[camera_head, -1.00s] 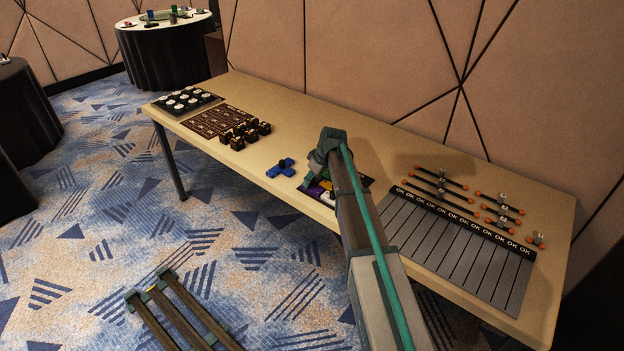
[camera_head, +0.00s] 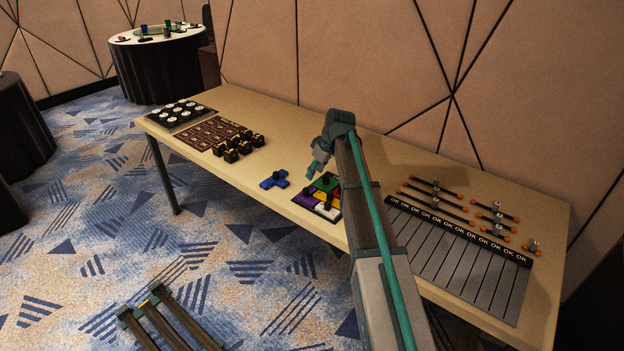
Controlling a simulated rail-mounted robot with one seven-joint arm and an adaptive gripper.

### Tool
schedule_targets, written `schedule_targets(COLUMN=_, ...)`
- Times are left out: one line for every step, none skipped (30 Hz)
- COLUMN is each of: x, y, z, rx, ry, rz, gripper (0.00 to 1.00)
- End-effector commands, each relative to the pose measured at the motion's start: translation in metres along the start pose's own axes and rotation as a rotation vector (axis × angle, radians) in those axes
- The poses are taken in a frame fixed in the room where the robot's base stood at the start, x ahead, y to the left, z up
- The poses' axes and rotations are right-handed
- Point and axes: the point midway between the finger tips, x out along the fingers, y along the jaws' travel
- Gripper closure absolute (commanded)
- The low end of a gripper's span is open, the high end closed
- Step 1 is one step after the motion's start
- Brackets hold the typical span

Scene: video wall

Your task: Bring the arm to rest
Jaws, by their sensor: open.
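My gripper (camera_head: 314,172) is at the end of my arm, which reaches in from the lower right over the long table (camera_head: 270,115). It points down and to the left, above the table between the blue piece and the coloured puzzle. It holds nothing that I can see; its fingers are small in the view. A blue block piece (camera_head: 273,180) lies on the table to its left. A puzzle tray with green, yellow, purple, red and white pieces (camera_head: 321,195) lies just below it, partly hidden by my arm.
A grey striped board marked OK (camera_head: 455,255) with several orange-tipped rods (camera_head: 440,205) lies right. Dark cubes (camera_head: 238,146), a brown grid mat (camera_head: 211,131) and a tray of white discs (camera_head: 180,112) lie left. A padded wall (camera_head: 370,60) stands close behind the table.

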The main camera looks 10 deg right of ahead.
Motion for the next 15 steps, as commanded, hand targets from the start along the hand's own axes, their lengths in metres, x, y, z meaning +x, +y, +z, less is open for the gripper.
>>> schedule_targets(x=-0.0037, y=0.0, z=0.0001, rx=0.0, ry=0.001, rz=0.001, gripper=0.55)
schedule_targets(x=-0.0052, y=0.0, z=0.0002, rx=0.0, ry=0.001, rz=0.0, gripper=0.55)
schedule_targets(x=-0.0066, y=0.0, z=0.0002, rx=0.0, ry=0.0, rz=0.0, gripper=0.55)
schedule_targets(x=-0.0073, y=0.0, z=0.0002, rx=0.0, ry=0.0, rz=0.0, gripper=0.55)
schedule_targets(x=-0.0079, y=0.0, z=0.0002, rx=0.0, ry=0.0, rz=0.0, gripper=0.55)
schedule_targets(x=-0.0082, y=-0.0001, z=0.0002, rx=0.0, ry=0.0, rz=0.0, gripper=0.55)
schedule_targets(x=-0.0083, y=0.0, z=0.0002, rx=0.0, ry=0.0, rz=0.0, gripper=0.55)
schedule_targets(x=-0.0084, y=0.0, z=0.0002, rx=0.0, ry=0.0, rz=0.0, gripper=0.55)
schedule_targets(x=-0.0083, y=0.0, z=0.0002, rx=0.0, ry=0.0, rz=0.0, gripper=0.55)
schedule_targets(x=-0.0083, y=0.0, z=0.0002, rx=0.0, ry=0.0, rz=0.0, gripper=0.55)
schedule_targets(x=-0.0083, y=0.0, z=0.0002, rx=0.0, ry=0.0, rz=0.0, gripper=0.55)
schedule_targets(x=-0.0082, y=0.0, z=0.0002, rx=0.0, ry=0.0, rz=0.0, gripper=0.55)
schedule_targets(x=-0.0084, y=0.0, z=0.0001, rx=0.0, ry=0.0, rz=0.0, gripper=0.55)
schedule_targets(x=-0.0091, y=0.0001, z=-0.0002, rx=0.0, ry=0.0, rz=0.0, gripper=0.55)
schedule_targets(x=-0.011, y=0.0001, z=-0.001, rx=0.0, ry=0.0, rz=0.0, gripper=0.55)
